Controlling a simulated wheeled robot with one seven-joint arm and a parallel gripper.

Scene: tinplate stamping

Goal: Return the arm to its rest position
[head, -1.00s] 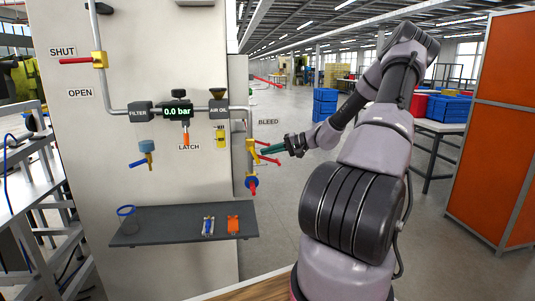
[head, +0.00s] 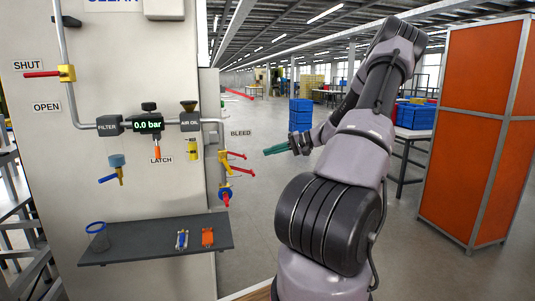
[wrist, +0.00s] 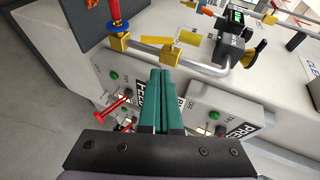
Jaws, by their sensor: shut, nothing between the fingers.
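My gripper (head: 276,149) has dark green fingers and hangs in the air to the right of the air-line panel, clear of the bleed valve. In the wrist view my gripper (wrist: 167,75) shows its two fingers side by side, shut with nothing between them. The yellow bleed valve (head: 225,162) with red handles is on the vertical pipe, left of my gripper. The red-handled shut-off valve (head: 66,73) points left beside the SHUT label. The gauge (head: 147,124) reads 0.0 bar.
A dark shelf (head: 120,250) on the panel holds a blue-rimmed cup (head: 98,238), a small blue-and-white item (head: 182,240) and an orange item (head: 208,237). An orange cabinet (head: 470,120) stands at right. Blue crates (head: 301,114) stand behind my arm. Floor between panel and cabinet looks open.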

